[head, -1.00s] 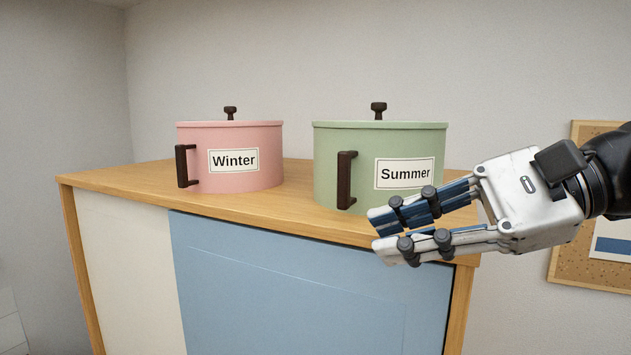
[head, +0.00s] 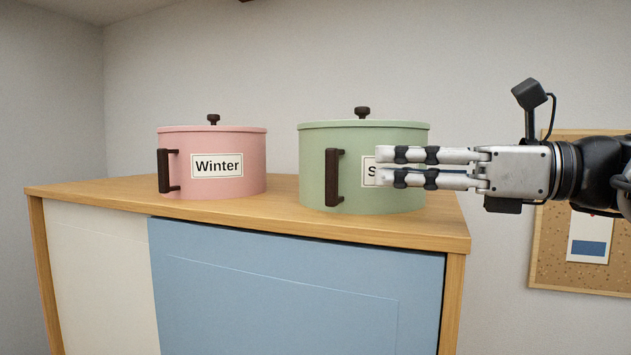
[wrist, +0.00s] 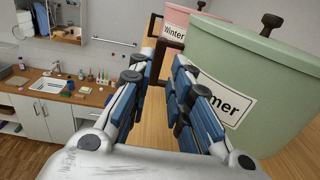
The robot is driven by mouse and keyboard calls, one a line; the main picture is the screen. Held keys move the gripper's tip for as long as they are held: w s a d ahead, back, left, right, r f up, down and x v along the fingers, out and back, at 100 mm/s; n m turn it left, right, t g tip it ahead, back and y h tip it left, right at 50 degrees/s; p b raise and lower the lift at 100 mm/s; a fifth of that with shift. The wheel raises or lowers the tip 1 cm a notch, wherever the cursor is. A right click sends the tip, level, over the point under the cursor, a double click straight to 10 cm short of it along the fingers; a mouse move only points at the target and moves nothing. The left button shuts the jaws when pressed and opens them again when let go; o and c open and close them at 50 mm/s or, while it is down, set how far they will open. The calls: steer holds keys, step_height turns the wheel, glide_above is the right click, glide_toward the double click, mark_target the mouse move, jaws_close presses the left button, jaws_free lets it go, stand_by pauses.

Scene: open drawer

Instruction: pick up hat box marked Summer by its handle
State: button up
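The green hat box marked Summer (head: 390,205) stands upright on the cabinet top, lid on, with a dark knob. Its dark upright handle (head: 333,178) is on the front, left of the label. My gripper (head: 378,166) is level in front of the box, fingertips pointing left, right of the handle and covering most of the label. In the wrist view my gripper (wrist: 164,58) has its fingers apart, with nothing held between them. The green box (wrist: 275,75) fills the right there; its handle (wrist: 172,45) is partly hidden by the right finger.
The pink hat box marked Winter (head: 215,185) stands to the left, with its own dark handle. Both are on a wooden cabinet (head: 110,190) with a blue front panel. A cork board (head: 545,265) hangs at right. The wrist view shows a sink counter (wrist: 60,95).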

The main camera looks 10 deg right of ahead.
mark_target(337, 161)
steer(key=x, duration=0.3)
steer(key=shift+w+a, duration=0.1)
steer(key=shift+w, duration=0.1)
steer(key=shift+x, duration=2.75)
steer(key=shift+s+r, duration=0.1)
steer(key=shift+r, duration=0.05)
steer(key=shift+c, duration=0.2)
jaws_close()
